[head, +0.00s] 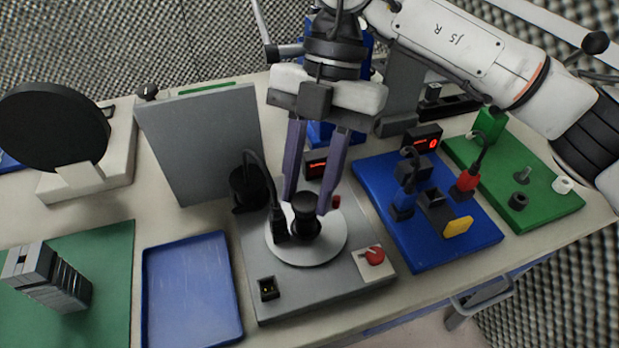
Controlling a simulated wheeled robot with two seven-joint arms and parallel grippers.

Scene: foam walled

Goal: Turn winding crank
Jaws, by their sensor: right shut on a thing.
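A grey winding unit (348,272) stands in the middle of the table. On its top is a pale round disc (325,248) with a black upright crank knob (305,226) near its centre. My right gripper (306,203) reaches down from above with its two purple fingers on either side of the knob, and it is shut on the knob. The fingertips hide parts of the knob's sides. A black plug with a cable (279,222) stands just left of the knob. My left gripper is not in view.
A grey upright panel (203,145) stands behind left. An empty blue tray (190,295) lies left of the unit. A blue board (455,247) with plugs and a green board (555,205) lie to the right. A red knob (374,256) sits on the unit's front right.

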